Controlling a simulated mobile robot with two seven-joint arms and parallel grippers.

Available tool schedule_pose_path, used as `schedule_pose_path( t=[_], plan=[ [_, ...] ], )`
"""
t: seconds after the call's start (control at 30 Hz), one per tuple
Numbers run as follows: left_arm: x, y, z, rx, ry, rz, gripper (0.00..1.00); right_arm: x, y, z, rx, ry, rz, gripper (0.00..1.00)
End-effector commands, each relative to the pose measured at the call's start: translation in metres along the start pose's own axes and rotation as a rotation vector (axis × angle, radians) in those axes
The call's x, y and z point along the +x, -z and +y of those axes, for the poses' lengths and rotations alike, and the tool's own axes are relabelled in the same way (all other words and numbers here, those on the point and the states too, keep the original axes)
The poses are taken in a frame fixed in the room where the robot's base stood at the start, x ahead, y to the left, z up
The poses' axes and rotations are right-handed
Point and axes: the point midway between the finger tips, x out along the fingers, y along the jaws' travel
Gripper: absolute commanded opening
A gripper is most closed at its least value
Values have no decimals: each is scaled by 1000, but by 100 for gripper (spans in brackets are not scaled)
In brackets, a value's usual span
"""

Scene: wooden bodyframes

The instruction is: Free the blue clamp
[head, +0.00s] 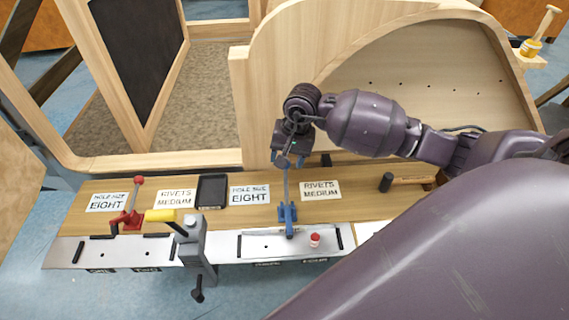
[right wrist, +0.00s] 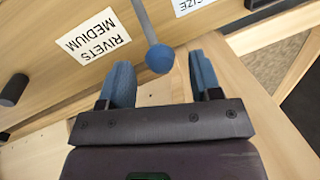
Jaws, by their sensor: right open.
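The blue clamp (head: 288,213) is fixed at the front edge of the wooden bench, its grey lever standing upright. In the right wrist view the lever ends in a blue ball knob (right wrist: 159,60). My right gripper (head: 287,160) is above the clamp, at the top of the lever. It is open, with one blue finger on either side of the knob in the right wrist view (right wrist: 160,75); I cannot tell whether a finger touches it. My left gripper is not in view.
A red clamp (head: 130,215) and a grey tool with a yellow handle (head: 190,235) stand left on the bench. A small red-and-white container (head: 314,240) is right of the blue clamp. A mallet (head: 405,181) lies farther right. A curved wooden frame (head: 275,75) rises behind.

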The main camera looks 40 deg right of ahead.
Motion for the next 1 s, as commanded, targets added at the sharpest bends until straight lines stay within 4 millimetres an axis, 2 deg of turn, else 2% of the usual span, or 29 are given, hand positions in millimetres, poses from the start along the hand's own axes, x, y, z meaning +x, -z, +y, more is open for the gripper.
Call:
schedule_pose_path(
  t=[0.1,0.23,0.63,1.0],
  plan=[
    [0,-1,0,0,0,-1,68,16,0,0,2,0,-2,58],
    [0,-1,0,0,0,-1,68,26,0,0,1,0,0,58],
    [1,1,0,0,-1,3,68,30,0,0,0,1,1,57],
    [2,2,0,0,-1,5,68,30,0,0,0,0,1,0]
  ],
)
